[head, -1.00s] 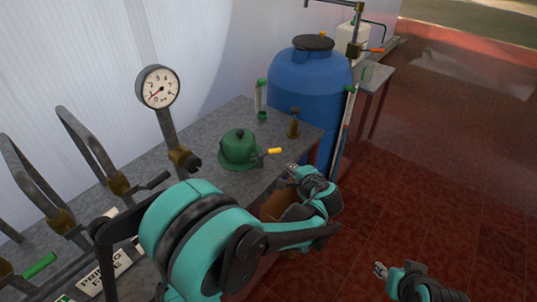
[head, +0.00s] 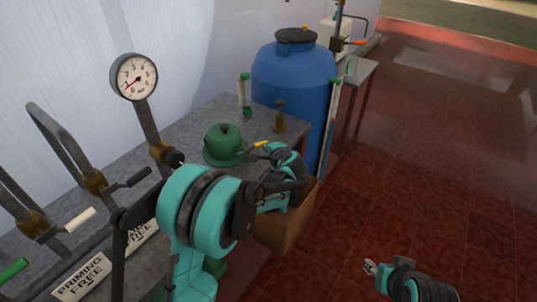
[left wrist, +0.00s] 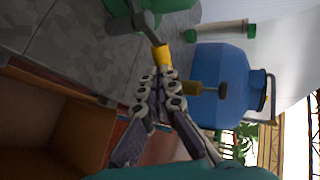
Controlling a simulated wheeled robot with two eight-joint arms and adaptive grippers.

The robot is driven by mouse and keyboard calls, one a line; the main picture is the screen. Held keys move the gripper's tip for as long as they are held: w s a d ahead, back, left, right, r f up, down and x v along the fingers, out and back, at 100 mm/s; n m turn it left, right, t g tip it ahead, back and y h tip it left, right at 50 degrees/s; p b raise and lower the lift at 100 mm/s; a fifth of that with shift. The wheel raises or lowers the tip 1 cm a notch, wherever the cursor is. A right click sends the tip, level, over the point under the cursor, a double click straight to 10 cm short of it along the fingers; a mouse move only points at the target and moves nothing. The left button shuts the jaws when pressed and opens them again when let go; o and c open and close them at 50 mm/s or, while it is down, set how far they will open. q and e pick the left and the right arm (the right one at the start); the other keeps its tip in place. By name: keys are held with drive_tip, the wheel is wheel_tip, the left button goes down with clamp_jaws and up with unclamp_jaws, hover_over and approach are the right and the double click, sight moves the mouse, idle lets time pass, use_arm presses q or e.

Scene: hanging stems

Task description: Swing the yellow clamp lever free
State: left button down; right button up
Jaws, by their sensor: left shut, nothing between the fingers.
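The yellow clamp lever (head: 260,144) sticks out to the right from the green domed housing (head: 225,143) on the grey bench. In the left wrist view the yellow grip (left wrist: 161,57) sits on a dark metal arm beside the green body. My left gripper (head: 268,149) is at the free end of the lever. Its fingertips (left wrist: 162,74) are shut and empty, right at the yellow end; I cannot tell whether they touch it. My right gripper (head: 370,267) is low at the right over the red floor, far from the lever, too small to read.
A brass fitting (head: 279,118) stands on the bench behind the lever, near the blue barrel (head: 292,78). A cardboard box (head: 283,232) is below the bench edge. A pressure gauge (head: 134,77) rises at the left. The red floor at the right is clear.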

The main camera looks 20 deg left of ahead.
use_arm(q)
drive_tip(key=shift+w, duration=0.1)
drive_tip(key=shift+w+a, duration=0.3)
drive_tip(key=shift+w, duration=0.35)
use_arm(e)
drive_tip(key=shift+s, duration=0.1)
use_arm(q)
drive_tip(key=shift+s+d, duration=0.1)
drive_tip(key=shift+s, duration=0.05)
use_arm(e)
drive_tip(key=shift+d+r, duration=0.1)
